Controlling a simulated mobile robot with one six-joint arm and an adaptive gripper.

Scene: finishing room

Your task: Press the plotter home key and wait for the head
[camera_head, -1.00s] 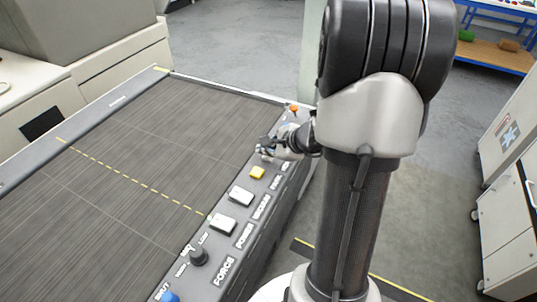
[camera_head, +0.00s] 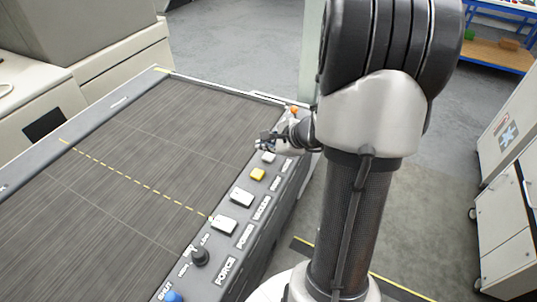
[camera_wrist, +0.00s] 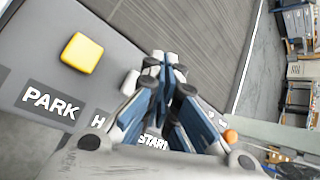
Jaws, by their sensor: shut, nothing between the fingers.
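The plotter's control strip (camera_head: 216,253) runs along the right edge of its dark bed. The home key, a small white key (camera_head: 268,157), shows just in front of my gripper (camera_head: 262,142). In the wrist view the same white key (camera_wrist: 130,82) is partly hidden by a finger, above a label whose first letter is H; the rest is covered. My gripper (camera_wrist: 165,64) is shut and empty. Its tips appear just past the home key, toward the START label (camera_wrist: 153,142); I cannot tell contact with the panel. The plotter head is not clearly visible.
A yellow PARK key (camera_head: 257,174) sits beside the home key, with white keys (camera_head: 241,197), a black knob (camera_head: 200,256) and a blue button (camera_head: 173,297) nearer. An orange knob (camera_head: 294,110) stands at the far end. The plotter bed (camera_head: 130,180) is clear.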

